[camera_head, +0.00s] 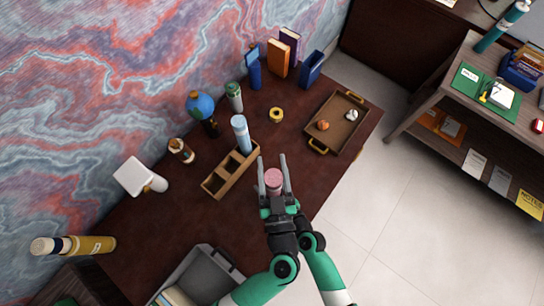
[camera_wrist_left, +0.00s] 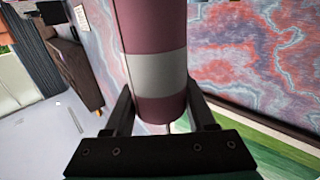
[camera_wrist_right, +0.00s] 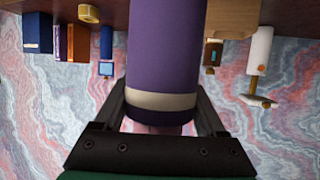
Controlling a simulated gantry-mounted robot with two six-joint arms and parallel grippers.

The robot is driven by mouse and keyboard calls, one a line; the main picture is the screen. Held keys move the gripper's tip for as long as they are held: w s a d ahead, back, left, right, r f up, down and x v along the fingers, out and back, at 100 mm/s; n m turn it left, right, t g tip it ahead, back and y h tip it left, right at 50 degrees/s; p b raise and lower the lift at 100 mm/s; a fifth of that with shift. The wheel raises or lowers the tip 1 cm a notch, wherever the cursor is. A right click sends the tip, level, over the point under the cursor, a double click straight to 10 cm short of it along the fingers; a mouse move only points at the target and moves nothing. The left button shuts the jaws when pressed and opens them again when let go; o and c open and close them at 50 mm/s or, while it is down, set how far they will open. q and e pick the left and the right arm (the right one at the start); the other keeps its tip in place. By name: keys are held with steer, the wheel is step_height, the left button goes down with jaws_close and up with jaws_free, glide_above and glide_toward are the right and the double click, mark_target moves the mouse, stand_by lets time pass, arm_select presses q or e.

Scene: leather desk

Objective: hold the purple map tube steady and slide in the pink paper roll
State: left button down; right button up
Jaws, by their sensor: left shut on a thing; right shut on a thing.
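The pink paper roll (camera_head: 273,178) shows nearly end-on between the fingers of my left gripper (camera_head: 273,168), above the desk's right side. In the left wrist view the roll (camera_wrist_left: 150,25) is mauve-pink with a grey band, and my left gripper (camera_wrist_left: 160,112) is shut on it. In the right wrist view the purple map tube (camera_wrist_right: 165,50) has a beige band near its close end, and my right gripper (camera_wrist_right: 165,108) is shut on it. The tube and right gripper are hidden in the head view, apparently beneath the left gripper. Whether roll and tube touch cannot be told.
A wooden compartment box (camera_head: 216,184) holds a light-blue cylinder (camera_head: 241,133) just left of the grippers. A brown tray (camera_head: 326,141), yellow ring (camera_head: 276,114) and upright books (camera_head: 278,58) stand farther back. A grey bin (camera_head: 205,272) is at the front left.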

arm_select(q)
steer(key=shift+f, duration=2.1)
steer(key=shift+f, duration=0.1)
steer(key=shift+c, duration=0.7)
jaws_free()
steer(key=s+d, duration=0.1)
steer(key=s, duration=1.1)
steer(key=shift+d, duration=0.35)
